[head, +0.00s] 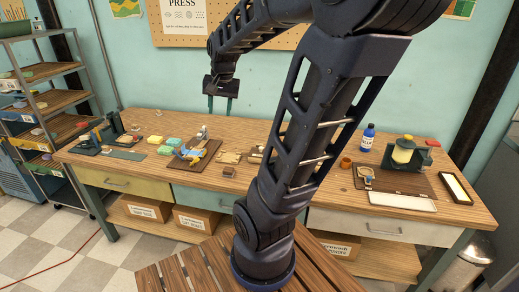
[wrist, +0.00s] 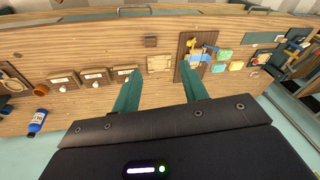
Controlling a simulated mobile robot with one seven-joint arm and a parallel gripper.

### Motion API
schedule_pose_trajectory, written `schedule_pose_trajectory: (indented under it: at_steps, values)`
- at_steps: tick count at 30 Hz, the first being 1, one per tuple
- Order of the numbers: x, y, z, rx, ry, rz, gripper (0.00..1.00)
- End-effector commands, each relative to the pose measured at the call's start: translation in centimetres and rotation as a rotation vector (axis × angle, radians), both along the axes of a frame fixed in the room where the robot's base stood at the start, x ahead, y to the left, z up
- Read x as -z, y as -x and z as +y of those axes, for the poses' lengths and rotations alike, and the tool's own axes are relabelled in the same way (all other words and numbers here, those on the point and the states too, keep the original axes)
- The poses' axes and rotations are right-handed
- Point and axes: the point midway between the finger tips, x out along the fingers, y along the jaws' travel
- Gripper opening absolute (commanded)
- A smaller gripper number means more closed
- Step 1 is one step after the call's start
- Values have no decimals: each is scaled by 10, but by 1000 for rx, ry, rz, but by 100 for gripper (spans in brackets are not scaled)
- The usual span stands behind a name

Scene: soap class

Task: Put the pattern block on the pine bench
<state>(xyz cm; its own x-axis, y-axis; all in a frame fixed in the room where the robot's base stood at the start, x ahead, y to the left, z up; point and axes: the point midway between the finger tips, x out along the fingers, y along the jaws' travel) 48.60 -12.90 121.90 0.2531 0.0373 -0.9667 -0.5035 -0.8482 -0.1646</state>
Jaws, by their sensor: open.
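A long wooden bench (head: 130,178) runs along the wall, and its top also fills much of the wrist view (wrist: 100,48). I take it for the pine bench. A small brown block (head: 229,172) sits near its front edge, and it also shows in the wrist view (wrist: 151,41). It may be the pattern block, but I cannot tell for sure. My gripper (head: 220,105) is open, fingers down, high above the back of the bench. In the wrist view its two teal fingers (wrist: 161,80) are apart with nothing between them.
A dark board with tools (head: 195,152) and green and yellow blocks (head: 165,145) lie left of the brown block. A pale wooden plate (head: 229,157) lies just behind it. A blue bottle (head: 367,136) stands to the right. Bare bench top lies in front of the tools.

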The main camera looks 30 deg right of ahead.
Motion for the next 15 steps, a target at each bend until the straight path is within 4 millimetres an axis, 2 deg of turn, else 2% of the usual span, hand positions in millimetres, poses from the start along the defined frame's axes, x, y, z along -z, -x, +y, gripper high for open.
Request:
schedule_pose_trajectory:
  at_steps: [3,15]
  values:
    - [10,-27,-15,130,-31,44,44]
    - [55,-108,-72,578,-77,168,44]
